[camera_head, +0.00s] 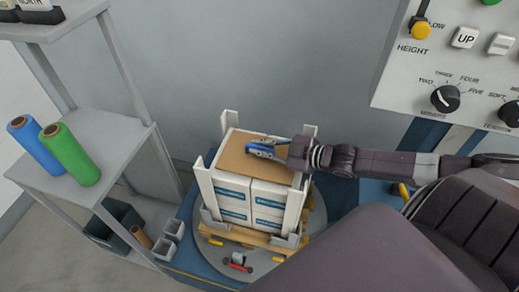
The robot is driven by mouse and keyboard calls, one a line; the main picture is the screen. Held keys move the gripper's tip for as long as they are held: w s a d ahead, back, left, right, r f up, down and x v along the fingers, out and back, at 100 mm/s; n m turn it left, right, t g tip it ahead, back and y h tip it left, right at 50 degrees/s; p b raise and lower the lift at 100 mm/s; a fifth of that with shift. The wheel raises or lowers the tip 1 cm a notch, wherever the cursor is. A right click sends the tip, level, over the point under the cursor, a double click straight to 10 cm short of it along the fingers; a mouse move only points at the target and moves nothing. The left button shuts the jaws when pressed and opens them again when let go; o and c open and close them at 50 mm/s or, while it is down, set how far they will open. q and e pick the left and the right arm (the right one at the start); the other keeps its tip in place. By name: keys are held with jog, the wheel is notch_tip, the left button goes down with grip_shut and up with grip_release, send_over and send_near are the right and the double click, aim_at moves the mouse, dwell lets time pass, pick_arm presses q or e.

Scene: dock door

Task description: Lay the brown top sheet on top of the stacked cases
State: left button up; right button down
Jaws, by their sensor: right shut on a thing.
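The brown top sheet (236,160) lies flat over the top of the stacked cases (236,196), as far as this view shows. I cannot tell if there is a small gap under it. The cases are white with blue labels and stand between upright corner posts on a wooden pallet (238,232). My right gripper (262,149) reaches in from the right over the sheet. Its blue-tipped fingers are shut on the sheet and cover part of it. My left gripper is not in view.
The pallet rests on a round turntable (212,250). A grey shelf (85,190) at the left holds a blue roll (38,145) and a green roll (70,155). A control panel (450,75) with knobs and buttons is at upper right. A corner post (308,146) stands close by my gripper.

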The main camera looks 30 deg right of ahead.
jog(key=shift+f, duration=0.25)
jog(key=shift+f, duration=0.15)
jog(key=c, duration=2)
grip_release()
jog(key=shift+r, duration=0.25)
jog(key=shift+s+d, duration=0.2)
jog(key=shift+s, duration=0.25)
jog(key=shift+p+v, duration=2.35)
jog(key=shift+v, duration=3.15)
